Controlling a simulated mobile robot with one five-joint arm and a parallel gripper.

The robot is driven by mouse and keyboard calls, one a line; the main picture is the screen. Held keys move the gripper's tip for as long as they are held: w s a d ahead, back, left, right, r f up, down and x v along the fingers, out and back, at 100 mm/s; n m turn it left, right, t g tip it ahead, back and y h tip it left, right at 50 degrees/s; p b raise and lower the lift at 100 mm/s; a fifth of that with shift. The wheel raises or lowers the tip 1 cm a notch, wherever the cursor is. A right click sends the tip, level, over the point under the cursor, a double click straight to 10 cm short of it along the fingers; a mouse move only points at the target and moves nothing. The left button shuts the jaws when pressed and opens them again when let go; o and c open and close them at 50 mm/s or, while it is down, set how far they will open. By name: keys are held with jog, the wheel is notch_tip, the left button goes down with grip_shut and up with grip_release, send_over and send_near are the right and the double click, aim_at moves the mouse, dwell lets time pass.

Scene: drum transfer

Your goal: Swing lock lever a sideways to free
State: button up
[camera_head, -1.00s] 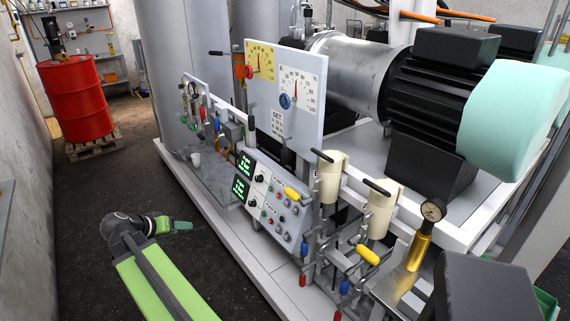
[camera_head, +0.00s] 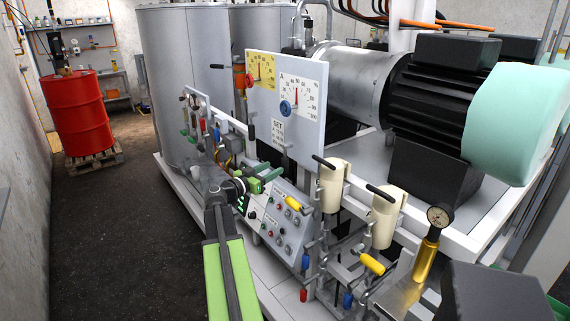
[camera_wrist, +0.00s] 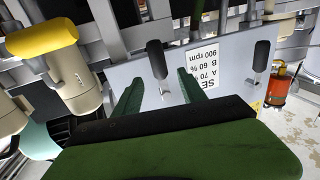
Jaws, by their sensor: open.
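A lever with a black grip (camera_head: 285,147) hangs at the lower edge of the gauge panel, by the SET sheet. It also shows in the wrist view (camera_wrist: 155,62). A second black-gripped lever (camera_head: 251,130) hangs to its left; the wrist view shows it at the right (camera_wrist: 261,55). No label shows which is lock lever a. My green gripper (camera_head: 267,180) is in front of and below the panel. In the wrist view my gripper (camera_wrist: 159,82) is open and empty. The first lever appears ahead of the gap between its fingers; I see no contact.
The gauge panel (camera_head: 312,92) stands behind the levers. The floor (camera_head: 105,240) at the left is clear.

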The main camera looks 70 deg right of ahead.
aim_at(285, 162)
jog(key=x, duration=0.8)
jog(key=shift+c, duration=0.3)
jog(key=c, duration=1)
grip_shut()
jog(key=shift+r, duration=0.1)
